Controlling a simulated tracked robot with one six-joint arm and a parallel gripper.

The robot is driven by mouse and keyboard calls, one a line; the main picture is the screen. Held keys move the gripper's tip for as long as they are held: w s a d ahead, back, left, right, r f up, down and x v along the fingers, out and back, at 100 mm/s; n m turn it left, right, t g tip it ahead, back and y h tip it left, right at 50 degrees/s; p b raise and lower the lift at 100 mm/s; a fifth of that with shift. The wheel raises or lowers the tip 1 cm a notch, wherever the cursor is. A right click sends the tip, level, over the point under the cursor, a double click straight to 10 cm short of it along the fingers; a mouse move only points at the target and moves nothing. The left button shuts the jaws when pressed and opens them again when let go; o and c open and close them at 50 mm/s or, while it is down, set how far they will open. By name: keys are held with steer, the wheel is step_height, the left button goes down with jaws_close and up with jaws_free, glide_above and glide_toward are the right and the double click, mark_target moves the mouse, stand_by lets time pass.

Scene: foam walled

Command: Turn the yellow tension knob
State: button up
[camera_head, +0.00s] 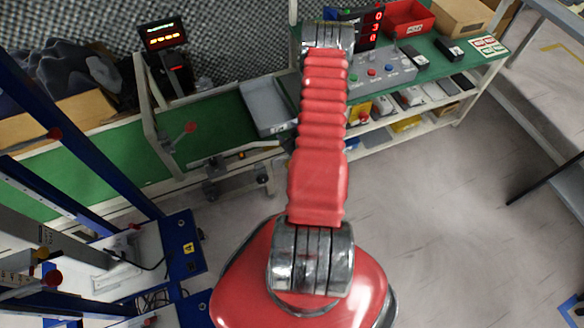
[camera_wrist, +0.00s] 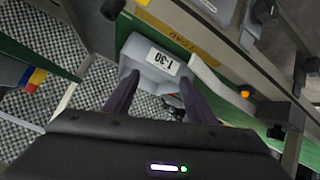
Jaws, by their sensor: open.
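My gripper (camera_wrist: 159,76) shows in the wrist view as two dark fingers spread apart, with nothing held between them. In the head view it is hidden beyond my red arm. A small yellow-orange piece (camera_wrist: 245,93) sits on the grey conveyor side rail, to the right of my fingers and apart from them. A small yellow spot (camera_head: 241,155) also shows on the conveyor's end in the head view. It may be the tension knob, but it is too small to tell. A grey bin (camera_wrist: 150,62) labelled 1-30 lies beyond my fingertips.
A green workbench (camera_head: 440,65) holds a control box (camera_head: 382,70) and a red bin (camera_head: 408,18). Blue-framed equipment (camera_head: 180,245) is left. The floor ahead right is clear.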

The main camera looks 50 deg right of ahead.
steer(key=s+a+f+m+t+h, duration=0.1)
steer(key=s+a+f, duration=0.4)
steer(key=s+f, duration=0.2)
steer(key=s+a+f+m+h, duration=0.1)
steer(key=s+a+f+m, duration=0.1)
steer(key=s+a+f, duration=0.3)
step_height(320, 180, down, 3)
steer(key=shift+s+f+t, duration=0.15)
steer(key=shift+s+t, duration=0.25)
steer(key=shift+s, duration=0.85)
steer(key=shift+d, duration=0.1)
steer(key=x, duration=1.3)
steer(key=shift+w+d, duration=0.25)
steer(key=shift+d, duration=0.1)
steer(key=shift+d+h, duration=0.1)
steer(key=shift+h, duration=0.2)
steer(key=c, duration=1)
